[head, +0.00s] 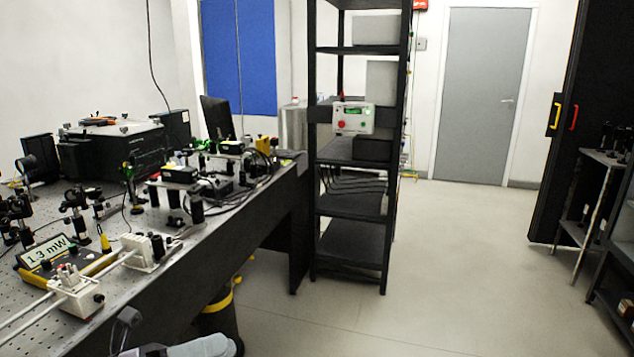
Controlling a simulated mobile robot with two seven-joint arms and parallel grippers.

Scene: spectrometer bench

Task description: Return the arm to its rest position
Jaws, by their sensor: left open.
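My left gripper (125,322) is a small dark grey shape low in the head view, in front of the near side of the optical bench (185,262). It is open, and I see nothing between its jaws. It looks apart from the instruments on the bench top. Part of my pale grey arm shows at the bottom edge, and the rest of the arm is cut off by the frame. My right gripper is not in view.
The bench holds a power meter reading 1.3 mW (47,254), a white rail block (76,296) and several black optical mounts. A black shelf rack (352,240) stands beyond the bench end. The floor (460,270) is clear toward the grey door (482,95).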

